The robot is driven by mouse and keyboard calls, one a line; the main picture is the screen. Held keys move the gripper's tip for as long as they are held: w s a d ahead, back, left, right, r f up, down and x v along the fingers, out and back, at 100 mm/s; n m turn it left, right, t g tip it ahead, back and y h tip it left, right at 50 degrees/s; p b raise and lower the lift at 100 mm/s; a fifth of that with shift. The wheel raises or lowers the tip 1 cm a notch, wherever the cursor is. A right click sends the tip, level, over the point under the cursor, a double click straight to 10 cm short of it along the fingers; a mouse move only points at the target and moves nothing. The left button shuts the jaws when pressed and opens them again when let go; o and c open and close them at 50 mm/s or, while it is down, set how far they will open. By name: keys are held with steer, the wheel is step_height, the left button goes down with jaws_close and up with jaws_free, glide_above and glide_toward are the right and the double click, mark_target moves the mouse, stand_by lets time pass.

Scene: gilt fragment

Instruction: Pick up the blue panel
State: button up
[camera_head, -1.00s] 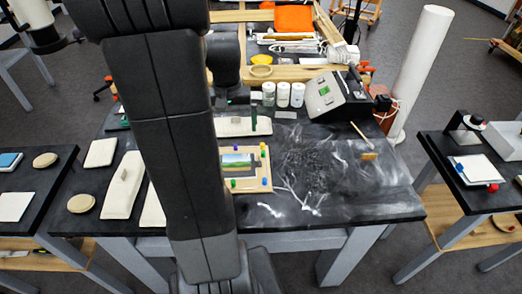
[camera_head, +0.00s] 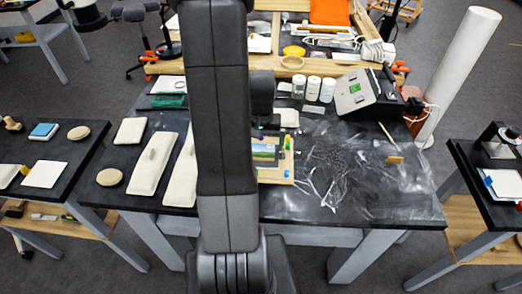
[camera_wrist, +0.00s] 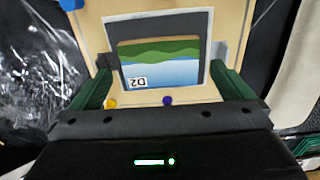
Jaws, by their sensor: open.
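A small picture panel marked D2, with blue water, green hills and a dark grey border, lies on a tan board in the wrist view (camera_wrist: 158,68). In the head view the panel (camera_head: 265,152) is partly hidden by my arm. My gripper (camera_wrist: 165,68) is open, with its green and grey fingers on either side of the panel. I cannot tell whether they touch it. A separate small blue-topped block (camera_head: 44,130) lies on the left table, away from my gripper.
The tan board (camera_head: 284,180) carries coloured pegs. Pale slabs (camera_head: 153,163) lie left of my arm. White jars (camera_head: 313,89) and a grey device (camera_head: 356,95) stand behind.

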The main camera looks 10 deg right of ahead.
steer(key=shift+f, duration=1)
steer(key=c, duration=0.9)
steer(key=shift+c, duration=0.2)
